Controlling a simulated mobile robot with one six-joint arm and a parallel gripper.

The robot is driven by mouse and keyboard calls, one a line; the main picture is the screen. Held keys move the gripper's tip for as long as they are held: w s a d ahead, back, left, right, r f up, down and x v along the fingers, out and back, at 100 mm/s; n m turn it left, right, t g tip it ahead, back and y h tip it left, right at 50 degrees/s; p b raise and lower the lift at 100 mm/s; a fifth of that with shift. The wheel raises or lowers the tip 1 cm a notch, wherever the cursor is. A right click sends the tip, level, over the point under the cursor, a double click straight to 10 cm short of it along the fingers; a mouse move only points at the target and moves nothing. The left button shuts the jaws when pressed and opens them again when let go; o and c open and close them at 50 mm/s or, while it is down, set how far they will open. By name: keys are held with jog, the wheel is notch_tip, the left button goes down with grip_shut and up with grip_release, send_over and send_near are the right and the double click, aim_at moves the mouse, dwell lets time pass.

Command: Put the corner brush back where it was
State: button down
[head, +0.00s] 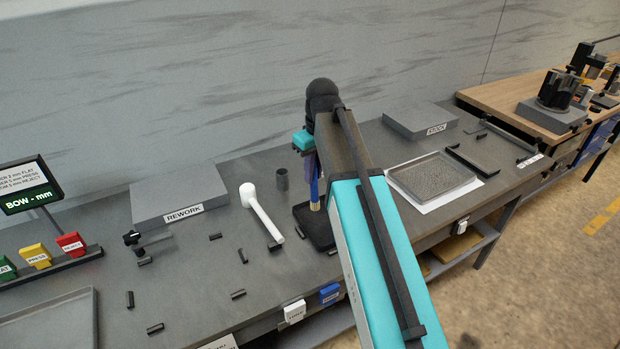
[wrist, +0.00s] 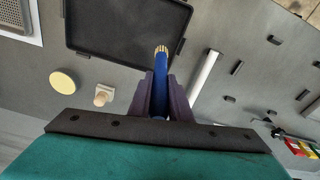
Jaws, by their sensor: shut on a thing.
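The corner brush has a blue handle and tan bristles. It shows in the wrist view (wrist: 158,78) and, partly behind my arm, in the head view (head: 315,190). My gripper (wrist: 159,100) is shut on the blue handle, with a purple finger on each side. In the head view my gripper (head: 311,172) holds the brush roughly upright, bristles down, over or close to a black shallow tray (head: 309,233). The tray also shows in the wrist view (wrist: 105,45), with the bristles near its edge. I cannot tell whether the bristles touch anything.
Several small dark pieces are scattered further left. A grey REWORK block (head: 165,198) lies behind them. A textured tray (head: 432,176) and a STOCK block (head: 420,118) are right of my arm.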

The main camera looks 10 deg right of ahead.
jog(key=m+b, duration=0.1)
jog(key=d+f+m+b, duration=0.1)
jog(key=m, duration=0.1)
jog(key=shift+s+m+b, duration=0.2)
jog(key=shift+m+b, duration=0.1)
jog(key=shift+s+d+m+h+b, duration=0.15)
jog(key=shift+d+m+h+b, duration=0.15)
jog(key=shift+m+b, duration=0.5)
jog(key=shift+d, duration=0.1)
